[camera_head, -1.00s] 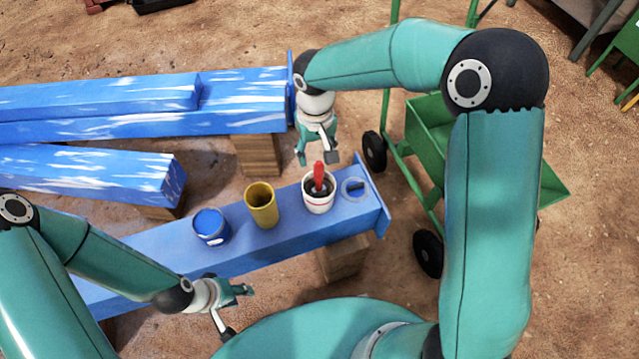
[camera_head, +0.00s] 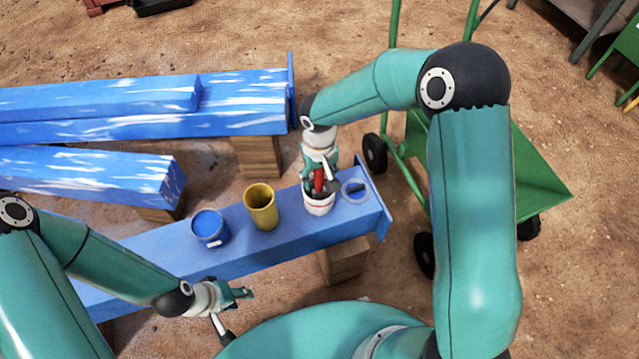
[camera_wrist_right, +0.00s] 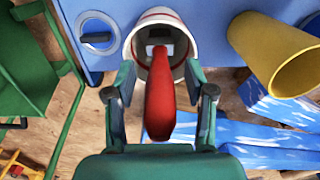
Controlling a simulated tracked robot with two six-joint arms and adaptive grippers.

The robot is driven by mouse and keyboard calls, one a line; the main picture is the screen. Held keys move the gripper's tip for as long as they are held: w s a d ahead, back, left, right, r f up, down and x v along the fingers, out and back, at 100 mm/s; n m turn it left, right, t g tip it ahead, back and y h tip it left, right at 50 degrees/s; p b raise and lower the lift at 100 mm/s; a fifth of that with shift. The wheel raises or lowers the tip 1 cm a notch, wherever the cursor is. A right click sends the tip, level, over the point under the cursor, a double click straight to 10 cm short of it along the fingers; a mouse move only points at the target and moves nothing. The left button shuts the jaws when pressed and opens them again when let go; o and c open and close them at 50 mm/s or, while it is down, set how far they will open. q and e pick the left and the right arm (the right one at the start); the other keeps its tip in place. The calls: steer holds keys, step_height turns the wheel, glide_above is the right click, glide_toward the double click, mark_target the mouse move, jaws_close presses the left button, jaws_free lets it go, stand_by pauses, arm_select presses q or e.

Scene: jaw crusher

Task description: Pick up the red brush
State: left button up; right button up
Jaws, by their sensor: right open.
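The red brush (camera_head: 318,181) stands handle-up in the white bucket (camera_head: 319,204) on the blue beam. In the right wrist view the red handle (camera_wrist_right: 160,98) lies between the two fingers of my right gripper (camera_wrist_right: 160,90), with the white bucket (camera_wrist_right: 138,40) beyond it. My right gripper (camera_head: 321,180) is open around the handle, just above the bucket's rim. Whether a finger touches the handle I cannot tell.
A yellow cup (camera_head: 261,206) and a blue can (camera_head: 210,228) stand left of the bucket on the beam (camera_head: 160,258). A ring (camera_head: 354,189) lies right of it. A green cart (camera_head: 530,170) stands to the right. More blue beams (camera_head: 150,105) lie behind.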

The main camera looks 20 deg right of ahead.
jaws_close()
steer(key=shift+r, duration=0.2)
